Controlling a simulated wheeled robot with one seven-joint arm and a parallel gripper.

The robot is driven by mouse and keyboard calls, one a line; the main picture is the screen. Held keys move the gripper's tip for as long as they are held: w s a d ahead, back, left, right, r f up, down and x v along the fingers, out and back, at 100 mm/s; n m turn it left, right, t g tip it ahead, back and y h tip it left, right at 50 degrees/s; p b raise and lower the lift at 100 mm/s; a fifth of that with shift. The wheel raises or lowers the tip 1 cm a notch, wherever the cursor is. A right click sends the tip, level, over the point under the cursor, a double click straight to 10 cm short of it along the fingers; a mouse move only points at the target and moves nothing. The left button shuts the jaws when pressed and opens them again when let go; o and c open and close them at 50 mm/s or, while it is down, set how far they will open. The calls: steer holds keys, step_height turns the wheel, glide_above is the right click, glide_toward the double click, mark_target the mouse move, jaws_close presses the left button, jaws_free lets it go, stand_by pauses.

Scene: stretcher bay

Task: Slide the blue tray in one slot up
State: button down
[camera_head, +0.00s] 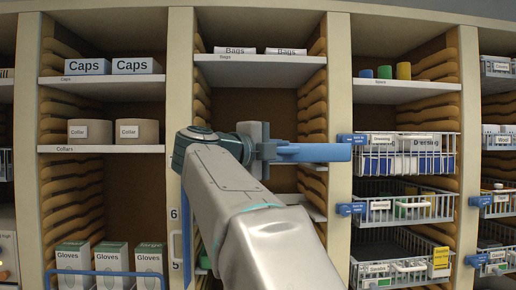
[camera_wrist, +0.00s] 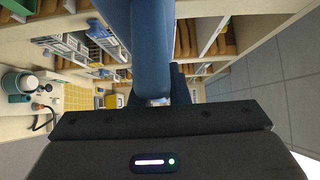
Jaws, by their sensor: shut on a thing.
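The blue tray (camera_head: 312,152) shows nearly edge-on in the head view, roughly level, its right end in front of the post right of the middle bay. My gripper (camera_head: 266,151) is shut on the tray's left end. In the wrist view the tray (camera_wrist: 152,45) runs from between the fingers (camera_wrist: 155,92) out of the top of the picture. Wooden slot runners (camera_head: 313,110) line the middle bay's right wall behind the tray. My arm hides much of this bay, and I cannot tell how far the tray is from the runners.
A shelf with Bags boxes (camera_head: 260,58) spans the top of the middle bay. Posts (camera_head: 339,100) edge the bay. Wire baskets (camera_head: 408,155) fill the right bay, their blue tags close to the tray's end. Collar and Caps boxes (camera_head: 88,66) stand at left. Floor (camera_wrist: 270,70) is open.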

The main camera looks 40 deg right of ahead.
steer(key=shift+w+d+p, duration=0.35)
steer(key=shift+w+d, duration=0.3)
steer(key=shift+w, duration=0.4)
steer(key=shift+w+d+p, duration=0.4)
steer(key=shift+w+d, duration=0.3)
steer(key=shift+w, duration=0.35)
steer(key=shift+w+d+p, duration=0.35)
steer(key=shift+w+d, duration=0.3)
steer(key=shift+w, duration=0.4)
steer(key=shift+w+d+p, duration=0.45)
steer(key=shift+w+p, duration=0.1)
steer(key=shift+w, duration=0.15)
steer(key=shift+w+d+p, duration=0.4)
steer(key=shift+w+p, duration=0.1)
steer(key=shift+w, duration=0.2)
steer(key=shift+w+d+f, duration=0.15)
steer(key=shift+w+d, duration=0.3)
steer(key=shift+w, duration=0.3)
steer(key=shift+w+d+f, duration=0.15)
steer(key=shift+w+d, duration=0.3)
steer(key=shift+w, duration=0.25)
steer(key=shift+w+d+f, duration=0.1)
steer(key=shift+w+d, duration=0.5)
steer(key=shift+w, duration=0.4)
steer(key=shift+w+d+f, duration=0.1)
steer(key=shift+w+d, duration=0.5)
steer(key=shift+w, duration=0.35)
steer(key=shift+w+d, duration=0.6)
steer(key=shift+w, duration=0.5)
